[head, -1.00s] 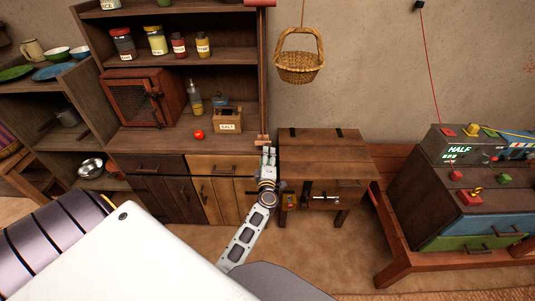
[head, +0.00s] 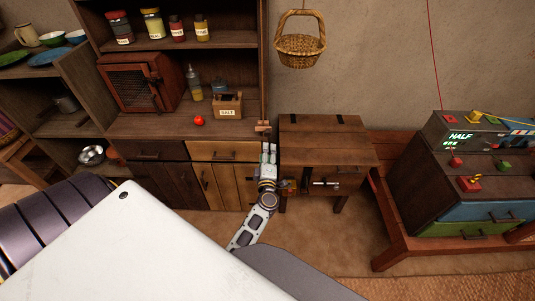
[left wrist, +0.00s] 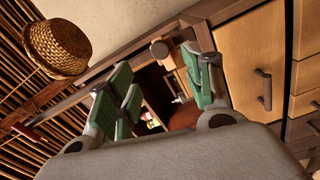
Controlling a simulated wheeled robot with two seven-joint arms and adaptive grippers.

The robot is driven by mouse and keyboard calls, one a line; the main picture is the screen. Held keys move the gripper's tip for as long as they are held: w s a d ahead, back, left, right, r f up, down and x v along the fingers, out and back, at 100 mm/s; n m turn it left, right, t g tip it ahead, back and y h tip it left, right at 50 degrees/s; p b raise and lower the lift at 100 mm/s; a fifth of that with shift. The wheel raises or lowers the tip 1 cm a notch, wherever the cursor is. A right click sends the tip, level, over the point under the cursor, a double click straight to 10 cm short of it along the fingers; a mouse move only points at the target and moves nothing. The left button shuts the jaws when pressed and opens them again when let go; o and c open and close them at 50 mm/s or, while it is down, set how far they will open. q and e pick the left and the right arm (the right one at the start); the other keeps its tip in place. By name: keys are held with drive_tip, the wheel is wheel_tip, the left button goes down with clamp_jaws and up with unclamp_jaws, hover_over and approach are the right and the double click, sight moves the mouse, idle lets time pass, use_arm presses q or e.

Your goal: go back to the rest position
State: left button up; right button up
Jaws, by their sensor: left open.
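My left gripper (head: 268,152) is in front of the wooden cabinet, near its right front edge. In the left wrist view its green-padded fingers (left wrist: 160,95) are spread apart with nothing held between them. My right gripper does not show in any view.
A dark wooden cabinet (head: 155,158) with shelves stands at the left, holding a red tomato (head: 199,120) and a salt box (head: 227,104). A small wooden table (head: 327,146) stands beside the gripper. A basket (head: 300,50) hangs above. A panelled console (head: 470,185) is at the right.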

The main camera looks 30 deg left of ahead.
use_arm(q)
drive_tip(key=shift+f, duration=0.1)
idle(0.3)
